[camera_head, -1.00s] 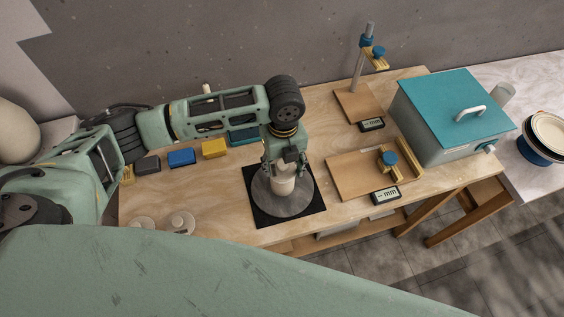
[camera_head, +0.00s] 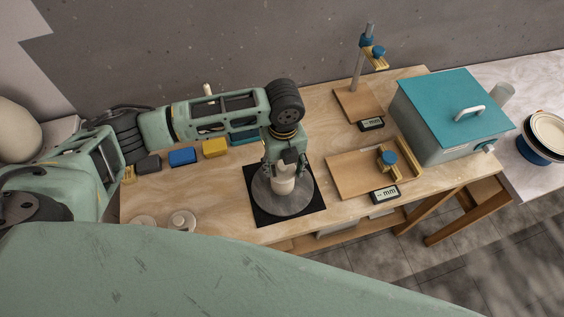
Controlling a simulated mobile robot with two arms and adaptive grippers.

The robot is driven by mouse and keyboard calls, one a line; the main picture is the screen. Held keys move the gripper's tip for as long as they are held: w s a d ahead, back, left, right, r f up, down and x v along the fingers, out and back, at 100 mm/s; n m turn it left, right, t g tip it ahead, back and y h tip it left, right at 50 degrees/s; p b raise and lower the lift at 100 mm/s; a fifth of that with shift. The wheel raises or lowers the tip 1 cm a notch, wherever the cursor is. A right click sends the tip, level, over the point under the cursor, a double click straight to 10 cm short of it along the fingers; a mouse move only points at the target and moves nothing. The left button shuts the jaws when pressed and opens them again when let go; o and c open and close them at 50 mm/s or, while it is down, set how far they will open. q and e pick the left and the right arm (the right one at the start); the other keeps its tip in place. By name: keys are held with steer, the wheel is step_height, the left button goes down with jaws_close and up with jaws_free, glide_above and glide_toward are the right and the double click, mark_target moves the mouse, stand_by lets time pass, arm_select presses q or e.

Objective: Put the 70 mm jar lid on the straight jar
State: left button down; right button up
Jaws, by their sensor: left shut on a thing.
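The pale cream straight jar (camera_head: 284,186) stands upright on a round grey disc (camera_head: 297,205) over a black square mat. My left gripper (camera_head: 284,167) points down right over the jar's top and is shut. It appears to hold the jar lid at the jar's mouth. The fingers hide the lid, and I cannot tell whether it is fully seated. Two other pale knobbed lids lie at the bench's front left, one (camera_head: 182,221) beside the other (camera_head: 143,221), partly cut off by my body. My right gripper is not in view.
Black, blue (camera_head: 182,156) and yellow (camera_head: 214,147) blocks line the bench's back left. Two wooden gauges with mm displays (camera_head: 385,195) stand to the right of the mat. A teal-topped box (camera_head: 452,100) is at the far right. Bare bench lies left of the mat.

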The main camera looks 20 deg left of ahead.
arm_select(q)
steer(key=shift+f+p, duration=0.3)
steer(key=shift+f, duration=0.15)
stand_by(1.1)
stand_by(0.3)
steer(key=c, duration=0.7)
jaws_free()
steer(key=o, duration=0.3)
steer(key=shift+o, duration=0.2)
steer(key=shift+r, duration=3.5)
